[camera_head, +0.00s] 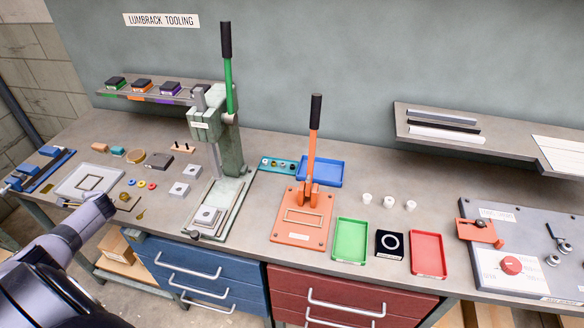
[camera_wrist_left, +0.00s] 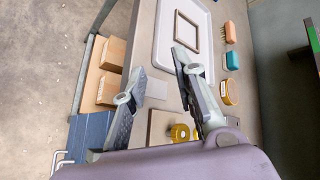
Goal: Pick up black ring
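I cannot make out a black ring for certain. Small coloured rings (camera_head: 142,184) lie on the bench left of the green press; a dark one among them is not clear. In the head view my arm hides part of this area. My right gripper is not in view.
A white tray with a square frame (camera_wrist_left: 187,30) is beyond the left gripper. The green press (camera_head: 230,150) and orange press (camera_head: 302,215) stand tall on the bench. Several small white cups (camera_head: 389,202) stand right of the blue tray (camera_head: 321,172). Cardboard boxes (camera_wrist_left: 108,90) sit below the bench edge.

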